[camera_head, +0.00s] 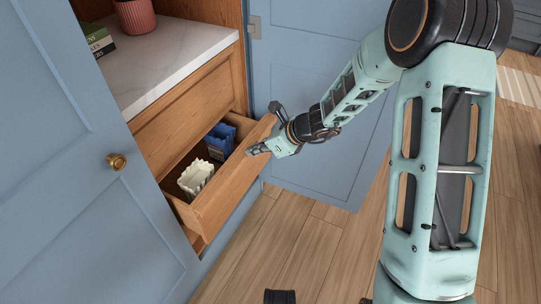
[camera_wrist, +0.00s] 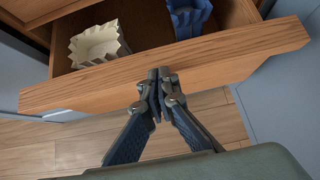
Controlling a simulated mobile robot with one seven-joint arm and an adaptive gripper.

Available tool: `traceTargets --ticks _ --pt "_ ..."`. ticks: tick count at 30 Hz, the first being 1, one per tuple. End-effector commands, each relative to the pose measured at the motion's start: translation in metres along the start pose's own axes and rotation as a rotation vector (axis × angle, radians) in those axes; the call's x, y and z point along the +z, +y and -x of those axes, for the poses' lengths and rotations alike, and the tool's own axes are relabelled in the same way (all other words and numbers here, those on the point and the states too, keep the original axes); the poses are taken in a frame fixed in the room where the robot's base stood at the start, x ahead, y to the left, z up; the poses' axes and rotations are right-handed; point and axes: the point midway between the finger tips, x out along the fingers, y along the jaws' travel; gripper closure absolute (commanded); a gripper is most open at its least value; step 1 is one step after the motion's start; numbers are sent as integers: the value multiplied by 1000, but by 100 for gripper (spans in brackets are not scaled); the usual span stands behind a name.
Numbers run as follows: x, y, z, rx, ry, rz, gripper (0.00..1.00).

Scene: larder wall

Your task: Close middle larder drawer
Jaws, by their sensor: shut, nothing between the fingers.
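The wooden larder drawer (camera_head: 229,184) stands partly pulled out, below a closed drawer front (camera_head: 185,115). In the wrist view the open drawer's front panel (camera_wrist: 230,57) runs across the picture. My gripper (camera_head: 252,151) is at the outer side of this front, near its top edge and toward its far end. In the wrist view my gripper (camera_wrist: 160,75) is shut and empty, with its fingertips over the front panel. I cannot tell whether they touch it. Inside the drawer are a cream crinkled container (camera_head: 196,178) and a blue one (camera_head: 220,141).
A blue door (camera_head: 80,170) with a brass knob stands open at the left, and another blue door (camera_head: 315,90) stands beyond the drawer. A pale counter (camera_head: 160,60) above holds books (camera_head: 99,40) and a pink pot (camera_head: 136,16). The wooden floor (camera_head: 270,235) before the drawer is clear.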

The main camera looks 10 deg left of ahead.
Motion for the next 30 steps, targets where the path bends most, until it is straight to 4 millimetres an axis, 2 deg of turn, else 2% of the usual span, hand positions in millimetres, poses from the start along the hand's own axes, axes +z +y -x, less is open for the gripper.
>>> traceTargets --ticks 9,18,30 --pt "45 1 -43 2 0 1 100" --pt "80 1 -78 1 1 1 100" --pt "103 0 -104 0 2 -1 100"
